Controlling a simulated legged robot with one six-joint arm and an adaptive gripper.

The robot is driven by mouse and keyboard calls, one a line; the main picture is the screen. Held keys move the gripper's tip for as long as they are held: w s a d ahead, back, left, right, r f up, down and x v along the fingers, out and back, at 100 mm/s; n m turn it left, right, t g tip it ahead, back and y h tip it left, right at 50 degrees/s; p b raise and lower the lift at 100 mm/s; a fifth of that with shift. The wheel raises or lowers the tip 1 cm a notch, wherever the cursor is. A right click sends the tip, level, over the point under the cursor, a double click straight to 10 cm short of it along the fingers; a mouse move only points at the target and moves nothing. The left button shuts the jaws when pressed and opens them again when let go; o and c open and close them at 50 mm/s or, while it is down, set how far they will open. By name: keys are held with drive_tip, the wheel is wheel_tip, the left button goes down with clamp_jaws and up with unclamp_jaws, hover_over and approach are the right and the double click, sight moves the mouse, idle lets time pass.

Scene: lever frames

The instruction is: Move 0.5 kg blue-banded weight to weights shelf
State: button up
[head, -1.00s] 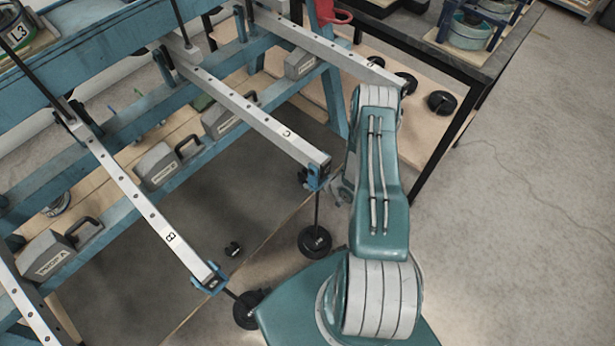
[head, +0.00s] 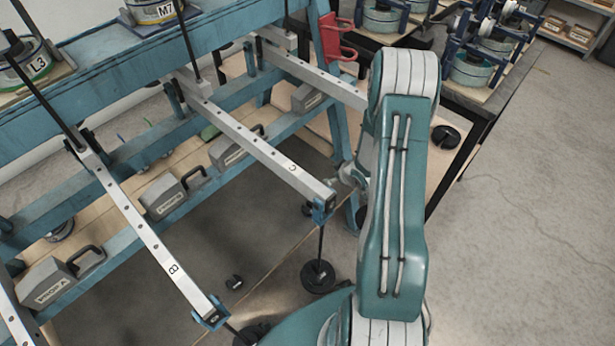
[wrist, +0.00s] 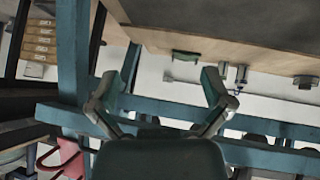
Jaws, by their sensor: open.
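My gripper (wrist: 160,82) is open in the wrist view, its two fingers spread with nothing between them. In the head view a small part of it (head: 350,174) shows beside the end of lever C (head: 290,165), mostly hidden behind my arm. A black disc weight (head: 318,276) hangs under lever C. Another black weight (head: 252,332) is below lever B (head: 165,255), partly cut off. A black weight (head: 446,137) lies right of my arm. I cannot make out a blue band on any of them.
The blue lever frame (head: 110,75) fills the left. Grey handled blocks (head: 172,194) rest along its lower beam. A red holder (head: 336,38) is on the frame's post. A dark table (head: 497,88) with spools stands at upper right. The floor at right is clear.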

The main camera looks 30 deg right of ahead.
drive_tip(key=s+a+r+m+g+h, duration=0.1)
drive_tip(key=a+r+h, duration=0.15)
drive_tip(key=r, duration=1.05)
drive_tip(key=s+a+r+m+g+h, duration=0.1)
drive_tip(key=a+r, duration=0.3)
drive_tip(key=r, duration=0.9)
drive_tip(key=s+a+r+y, duration=0.1)
drive_tip(key=s+a+r, duration=0.3)
drive_tip(key=s, duration=0.3)
drive_tip(key=s+a+r+m+y, duration=0.1)
drive_tip(key=s+a+r, duration=0.3)
drive_tip(key=s+a, duration=0.2)
drive_tip(key=s+a+r+m+g+y, duration=0.1)
drive_tip(key=s+a+r, duration=0.3)
drive_tip(key=s, duration=0.4)
drive_tip(key=shift+s+a+r, duration=0.25)
drive_tip(key=shift+a+r, duration=0.05)
drive_tip(key=shift+a, duration=0.4)
drive_tip(key=shift+a, duration=0.1)
